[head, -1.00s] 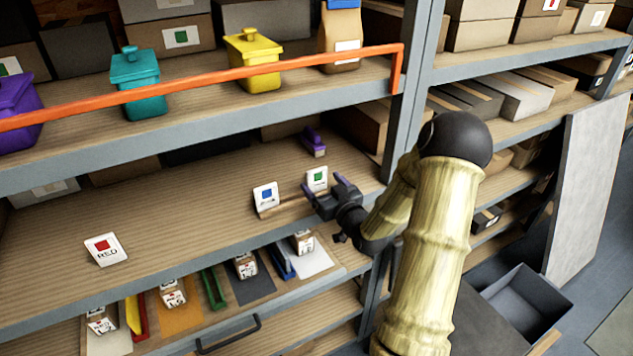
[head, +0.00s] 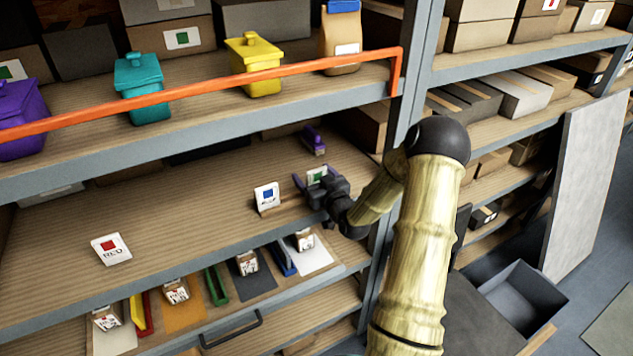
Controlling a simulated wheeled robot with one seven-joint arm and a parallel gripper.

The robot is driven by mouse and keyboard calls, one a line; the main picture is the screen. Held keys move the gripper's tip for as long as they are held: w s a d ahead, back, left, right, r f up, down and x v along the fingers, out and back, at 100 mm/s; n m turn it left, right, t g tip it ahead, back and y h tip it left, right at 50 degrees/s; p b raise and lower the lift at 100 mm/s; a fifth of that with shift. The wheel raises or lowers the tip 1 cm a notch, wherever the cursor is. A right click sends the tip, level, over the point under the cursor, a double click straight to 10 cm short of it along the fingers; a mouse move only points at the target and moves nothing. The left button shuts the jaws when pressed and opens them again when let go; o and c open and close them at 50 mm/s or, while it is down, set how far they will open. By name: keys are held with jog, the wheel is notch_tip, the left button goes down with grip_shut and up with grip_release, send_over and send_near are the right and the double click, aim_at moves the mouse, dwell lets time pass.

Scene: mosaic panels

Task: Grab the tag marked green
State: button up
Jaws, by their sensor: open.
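The tag marked green (head: 317,174) is a small white card with a green square, on the middle shelf at the right. My gripper (head: 312,183) is at this tag, with its open fingers around or just in front of it. Part of the tag is hidden behind the gripper, and I cannot tell whether the fingers touch it. A tag with a blue square (head: 267,196) stands just left of my gripper. A tag with a red square (head: 111,249) lies tilted back farther left on the same shelf.
A purple object (head: 314,140) sits behind the green tag. The upper shelf has an orange rail (head: 200,94) in front of purple, teal and yellow containers. A lower tray holds several small tagged boxes. The shelf between the red and blue tags is clear.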

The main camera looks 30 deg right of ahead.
jog(key=c, duration=1.1)
jog(key=shift+o, duration=0.2)
notch_tip(320, 180, up, 10)
jog(key=b, duration=0.2)
